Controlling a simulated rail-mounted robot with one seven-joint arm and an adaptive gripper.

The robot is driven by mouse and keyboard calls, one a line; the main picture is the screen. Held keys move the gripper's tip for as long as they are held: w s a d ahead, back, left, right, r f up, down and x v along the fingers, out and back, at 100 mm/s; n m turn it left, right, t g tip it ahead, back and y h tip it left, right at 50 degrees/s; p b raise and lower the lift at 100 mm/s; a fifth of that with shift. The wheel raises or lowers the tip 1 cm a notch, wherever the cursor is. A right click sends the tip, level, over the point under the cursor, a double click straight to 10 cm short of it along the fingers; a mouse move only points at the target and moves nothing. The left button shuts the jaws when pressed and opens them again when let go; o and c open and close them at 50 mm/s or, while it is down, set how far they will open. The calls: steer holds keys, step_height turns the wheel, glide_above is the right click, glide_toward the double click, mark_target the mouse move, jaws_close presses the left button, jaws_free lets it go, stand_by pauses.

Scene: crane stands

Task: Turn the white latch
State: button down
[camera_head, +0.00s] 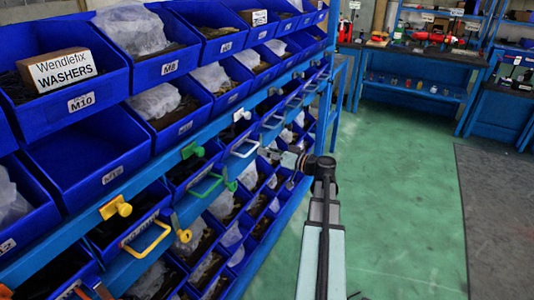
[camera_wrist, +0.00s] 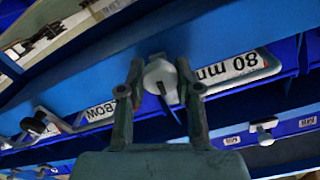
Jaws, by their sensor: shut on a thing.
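The white latch (camera_wrist: 159,75) is a small rounded white knob on the blue rack beam, seen in the wrist view. My gripper (camera_wrist: 157,78) has one finger on each side of it and is shut on it. A second white latch (camera_head: 241,115) sits on the rail above that handle; a white latch (camera_wrist: 265,130) also shows at the right in the wrist view.
Yellow (camera_head: 120,208) and green (camera_head: 192,150) latches sit along the same rack. Blue bins (camera_head: 95,150) stand above and below the drawers. The handle labelled "80 mm" (camera_wrist: 230,68) is close to my right finger. Green floor (camera_head: 390,190) is clear to the right.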

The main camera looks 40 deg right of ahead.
steer(key=m, duration=0.8)
steer(key=m+p, duration=0.2)
steer(key=m, duration=0.2)
steer(key=shift+d, duration=0.1)
steer(key=shift+f+m+p, duration=0.1)
steer(key=shift+m+p, duration=1.2)
steer(key=shift+m, duration=0.8)
steer(key=c, duration=0.8)
jaws_free()
steer(key=shift+w, duration=0.1)
steer(key=shift+f, duration=0.1)
